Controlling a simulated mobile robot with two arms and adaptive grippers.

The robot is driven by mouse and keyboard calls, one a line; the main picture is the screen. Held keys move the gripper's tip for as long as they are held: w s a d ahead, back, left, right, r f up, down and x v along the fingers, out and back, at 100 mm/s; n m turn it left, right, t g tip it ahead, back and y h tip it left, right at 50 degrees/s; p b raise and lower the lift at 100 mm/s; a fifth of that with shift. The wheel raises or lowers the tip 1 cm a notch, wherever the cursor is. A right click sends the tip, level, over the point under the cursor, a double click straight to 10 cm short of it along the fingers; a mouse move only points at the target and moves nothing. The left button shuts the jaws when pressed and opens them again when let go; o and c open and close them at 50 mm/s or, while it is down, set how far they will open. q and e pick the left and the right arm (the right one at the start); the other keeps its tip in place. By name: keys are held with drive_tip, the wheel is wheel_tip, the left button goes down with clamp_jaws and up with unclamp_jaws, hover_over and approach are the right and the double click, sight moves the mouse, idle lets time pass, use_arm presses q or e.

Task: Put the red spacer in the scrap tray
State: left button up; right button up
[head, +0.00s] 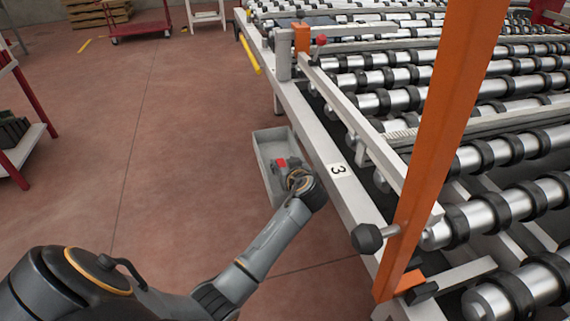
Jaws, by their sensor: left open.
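The scrap tray appears to be the open grey tray (262,144) beside the conveyor frame, low at its left side. A small red piece, seemingly the red spacer (281,162), shows over the tray's inside, right at my left gripper. My left gripper (284,169) is open and reaches over the tray's near part. My wrist hides part of the tray. I cannot tell whether the red piece touches the tray floor or the fingers. My right gripper is not in view.
The roller conveyor (390,77) fills the right side, with a white side rail marked 3 (338,169). An orange post (440,150) rises in front of it. A red-framed rack (22,150) stands at left. The floor between is clear.

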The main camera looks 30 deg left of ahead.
use_arm(q)
drive_tip(key=p+v, duration=0.4)
drive_tip(key=v, duration=0.8)
drive_tip(key=shift+r+p, duration=0.25)
drive_tip(key=shift+p, duration=0.15)
drive_tip(key=shift+s, duration=0.1)
